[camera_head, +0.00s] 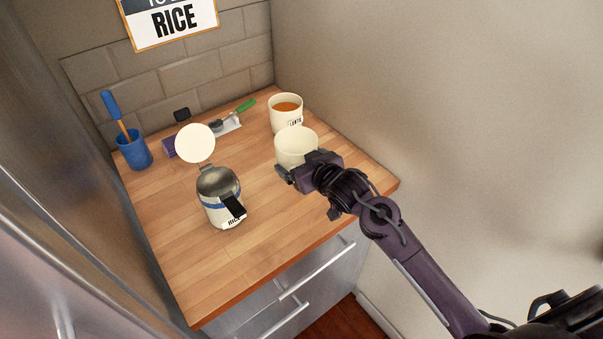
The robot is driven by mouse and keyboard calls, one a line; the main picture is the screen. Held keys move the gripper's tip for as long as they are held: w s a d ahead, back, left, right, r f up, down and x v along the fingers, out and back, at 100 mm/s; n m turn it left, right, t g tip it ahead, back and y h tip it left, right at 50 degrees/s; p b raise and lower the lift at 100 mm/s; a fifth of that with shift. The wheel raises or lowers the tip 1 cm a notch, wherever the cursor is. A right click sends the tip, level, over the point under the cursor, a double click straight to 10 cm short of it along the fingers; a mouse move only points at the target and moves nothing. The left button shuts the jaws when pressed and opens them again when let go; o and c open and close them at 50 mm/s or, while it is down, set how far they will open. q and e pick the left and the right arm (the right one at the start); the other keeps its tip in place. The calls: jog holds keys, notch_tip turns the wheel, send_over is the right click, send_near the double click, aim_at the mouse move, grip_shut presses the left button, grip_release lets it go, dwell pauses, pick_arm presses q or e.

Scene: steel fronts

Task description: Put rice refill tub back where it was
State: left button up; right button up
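A cream tub (296,143) stands on the right of the wooden counter, open at the top, with no contents visible. Its front and any label are hidden by my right gripper (303,171). The gripper is right at the tub's front lower side, its fingers spread apart; whether they press on the tub cannot be seen. A canister labelled RICE (211,213), with a blue band and a black part on its front, stands left of it. My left gripper is not in view.
A cream tub with orange contents and a partly readable label (284,117) stands just behind the empty one. A blue cup with a blue-handled tool (133,153), a purple block (169,148) and a green-handled tool (244,106) are at the back. The front counter (200,280) is clear.

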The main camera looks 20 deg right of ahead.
jog(key=shift+f, duration=0.25)
notch_tip(320, 180, down, 4)
jog(key=shift+r, duration=0.25)
jog(key=shift+f, duration=0.3)
jog(key=shift+f, duration=0.15)
jog(key=o, duration=0.8)
jog(key=shift+o, duration=0.2)
jog(key=shift+s, duration=0.25)
jog(key=b+v, duration=0.1)
jog(key=v, duration=1)
jog(key=shift+s+r, duration=0.3)
